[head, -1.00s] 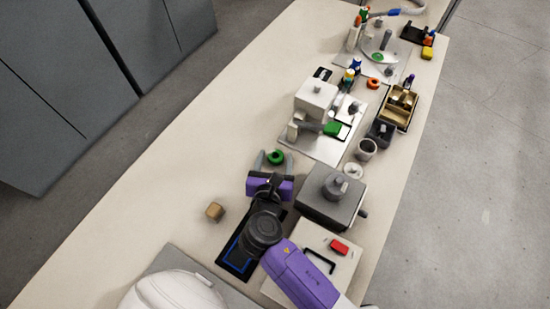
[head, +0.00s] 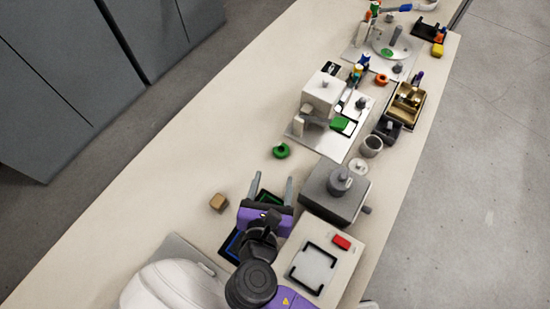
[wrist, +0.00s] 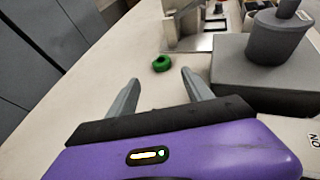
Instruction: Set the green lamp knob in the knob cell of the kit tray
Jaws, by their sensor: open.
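The green lamp knob (head: 281,151) is a round green piece lying on the bare table top. It also shows in the wrist view (wrist: 162,63), beyond the fingertips. My gripper (head: 272,178) is open and empty, its two grey fingers pointing toward the knob with a gap before it. The wrist view shows the spread fingers (wrist: 160,77) with nothing between them. A black tray with blue and green outlined cells, which looks like the kit tray (head: 228,252), lies under my gripper. My gripper and arm hide much of it.
A grey box with a round top (head: 333,195) stands close right of my gripper. A metal plate with a white housing (head: 322,90) stands beyond the knob. Table left of the knob is clear.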

